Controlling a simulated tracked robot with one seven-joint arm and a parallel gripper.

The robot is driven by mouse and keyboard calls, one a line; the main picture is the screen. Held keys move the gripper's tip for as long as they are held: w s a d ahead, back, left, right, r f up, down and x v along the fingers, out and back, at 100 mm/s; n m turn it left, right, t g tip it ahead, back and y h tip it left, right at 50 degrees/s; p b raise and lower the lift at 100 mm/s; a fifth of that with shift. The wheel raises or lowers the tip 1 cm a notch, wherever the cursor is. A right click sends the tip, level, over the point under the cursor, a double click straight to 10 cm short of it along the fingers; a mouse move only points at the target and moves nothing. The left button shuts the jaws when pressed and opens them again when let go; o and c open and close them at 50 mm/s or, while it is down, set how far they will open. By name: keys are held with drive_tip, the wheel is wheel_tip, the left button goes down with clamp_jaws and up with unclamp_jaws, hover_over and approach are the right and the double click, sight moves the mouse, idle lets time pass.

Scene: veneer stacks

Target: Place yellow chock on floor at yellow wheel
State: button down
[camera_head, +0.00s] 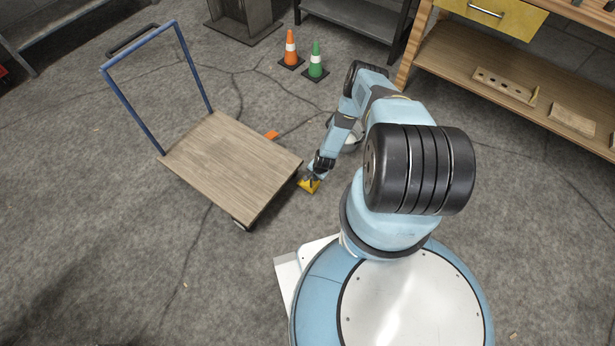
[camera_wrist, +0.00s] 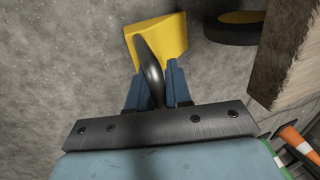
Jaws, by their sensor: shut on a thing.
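The yellow chock (camera_head: 309,184) is in my gripper, low by the near right corner of the cart. In the wrist view the yellow chock (camera_wrist: 160,38) has a dark curved handle, and my gripper (camera_wrist: 158,75) is shut on that handle. The yellow wheel (camera_wrist: 236,22) shows in the wrist view as a dark tyre with a yellow centre, to the right of the chock with a gap of floor between them. In the head view my gripper (camera_head: 317,172) is just above the chock. I cannot tell whether the chock touches the floor.
The cart's wooden deck (camera_head: 230,165) stands left of my arm; its edge also shows in the wrist view (camera_wrist: 285,60). An orange cone (camera_head: 290,50) and a green cone (camera_head: 316,62) stand behind. A wooden workbench (camera_head: 500,85) is at right. An orange piece (camera_head: 271,135) lies behind the cart.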

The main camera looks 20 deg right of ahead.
drive_tip(key=shift+w+a, duration=0.65)
drive_tip(key=shift+w, duration=0.15)
drive_tip(key=shift+f, duration=0.55)
drive_tip(key=c, duration=1.1)
unclamp_jaws()
drive_tip(key=shift+o, duration=0.2)
drive_tip(key=shift+r, duration=0.1)
drive_tip(key=v, duration=1.1)
drive_tip(key=shift+s+r, duration=0.15)
drive_tip(key=shift+r, duration=0.2)
drive_tip(key=shift+d, duration=0.15)
